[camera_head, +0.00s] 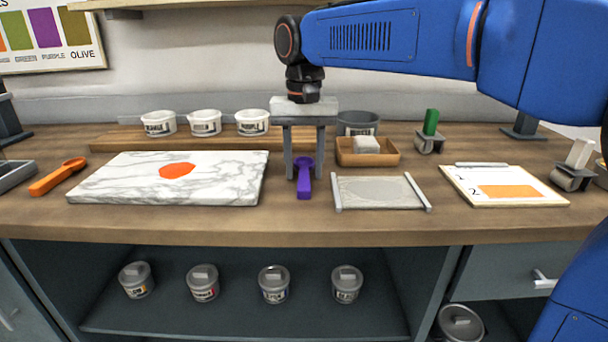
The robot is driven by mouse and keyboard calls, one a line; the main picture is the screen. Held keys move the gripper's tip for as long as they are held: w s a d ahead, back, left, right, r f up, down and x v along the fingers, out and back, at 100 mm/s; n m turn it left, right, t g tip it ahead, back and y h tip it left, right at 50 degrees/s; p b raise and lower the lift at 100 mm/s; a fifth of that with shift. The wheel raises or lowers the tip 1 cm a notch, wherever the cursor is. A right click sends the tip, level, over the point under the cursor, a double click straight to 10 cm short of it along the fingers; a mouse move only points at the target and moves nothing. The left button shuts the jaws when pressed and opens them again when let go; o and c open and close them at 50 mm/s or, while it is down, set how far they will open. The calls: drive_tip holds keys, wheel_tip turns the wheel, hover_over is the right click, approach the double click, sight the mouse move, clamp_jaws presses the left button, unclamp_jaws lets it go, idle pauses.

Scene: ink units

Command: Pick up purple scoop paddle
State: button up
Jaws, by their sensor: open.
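A purple scoop paddle (304,182) lies on the wooden counter, just right of the marble slab, with its handle toward the counter's front edge. My gripper (304,174) points down over it from above. Its two grey fingers are apart, one on the left of the scoop and one on the right in the picture. The jaws are open and nothing is held. I cannot tell whether the fingertips touch the counter or the scoop.
The marble slab (120,188) with an orange blob lies left. An orange scoop (58,177) lies beyond it. A framed screen (378,203) and wooden tray (390,158) are close on the right. White tubs (205,123) stand behind. The counter's front strip is clear.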

sight(304, 171)
drive_tip(key=shift+c, duration=0.3)
clamp_jaws()
wheel_tip(304, 171, up, 10)
idle(0.5)
